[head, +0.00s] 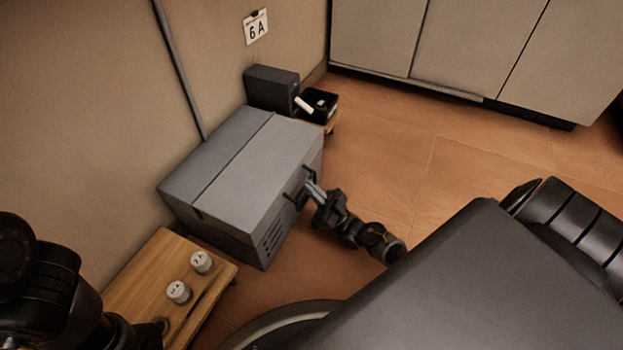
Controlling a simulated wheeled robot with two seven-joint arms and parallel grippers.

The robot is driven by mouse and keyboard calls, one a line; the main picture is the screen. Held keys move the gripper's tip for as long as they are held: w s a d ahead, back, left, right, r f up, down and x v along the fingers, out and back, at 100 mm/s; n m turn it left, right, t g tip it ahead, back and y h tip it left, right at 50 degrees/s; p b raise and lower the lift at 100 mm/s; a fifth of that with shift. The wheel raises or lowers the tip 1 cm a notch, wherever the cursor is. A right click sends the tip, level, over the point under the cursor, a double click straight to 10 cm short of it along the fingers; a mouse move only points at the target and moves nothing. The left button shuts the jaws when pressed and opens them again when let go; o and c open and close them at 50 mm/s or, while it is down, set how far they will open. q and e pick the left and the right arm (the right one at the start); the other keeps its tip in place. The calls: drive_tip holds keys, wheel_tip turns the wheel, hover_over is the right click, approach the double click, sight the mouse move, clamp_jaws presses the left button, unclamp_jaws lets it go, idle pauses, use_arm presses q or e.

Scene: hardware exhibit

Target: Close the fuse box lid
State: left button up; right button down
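The fuse box (238,235) is a large grey metal box against the wall, with vent slots on its front side. Its lid (255,170) lies flat across the top, level with the fixed strip behind the seam; I cannot tell whether a small gap is left at the front edge. A dark handle (291,199) is on the front side. My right gripper (312,188) is at this handle, its fingers close together and touching or almost touching it. Whether they grip it is too small to tell. My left arm shows at the lower left; its gripper fingers are not visible.
A wooden stand (140,278) with white-topped knobs (179,291) is at the lower left. Behind the box are a dark box (271,88) and a small black tray (322,112). Cabinets (440,45) line the back. The floor (430,150) to the right is clear.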

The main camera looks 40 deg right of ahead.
drive_tip(key=shift+a+f+h, duration=0.25)
drive_tip(key=shift+f+h, duration=0.05)
drive_tip(key=shift+f, duration=0.5)
drive_tip(key=s+d+p, duration=0.4)
drive_tip(key=s+d, duration=0.3)
drive_tip(key=s, duration=0.5)
drive_tip(key=shift+d+f+p, duration=0.3)
drive_tip(key=shift+d+p, duration=0.05)
drive_tip(key=shift+p, duration=0.05)
